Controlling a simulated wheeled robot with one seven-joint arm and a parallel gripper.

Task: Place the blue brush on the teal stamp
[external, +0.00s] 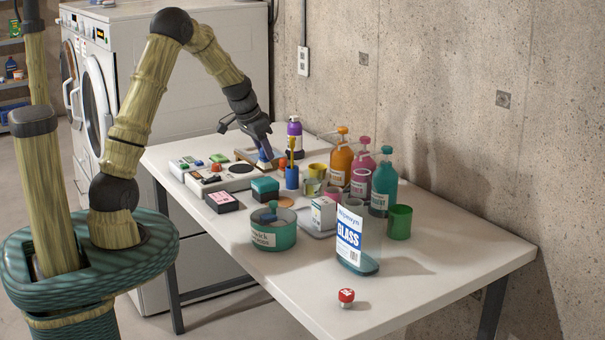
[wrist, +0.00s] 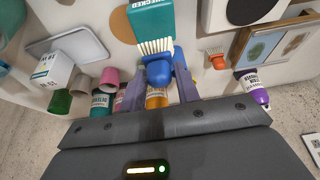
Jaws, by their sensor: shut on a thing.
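The blue brush (wrist: 158,73) has a short blue handle and pale bristles. My gripper (wrist: 156,90) is shut on its handle, with the bristles pointing away from the palm. In the external view my gripper (external: 257,146) is over the far part of the table, with the brush (external: 264,158) below it. The teal stamp (wrist: 151,15) shows white lettering and is cut off by the top edge of the wrist view. The bristles overlap its lower edge in that picture; I cannot tell whether they touch. In the external view the stamp (external: 265,186) stands on the table, nearer the camera than the brush.
A pink-topped stamp (external: 222,202) and a teal tin (external: 273,236) are nearer the camera. The table's front right is mostly clear.

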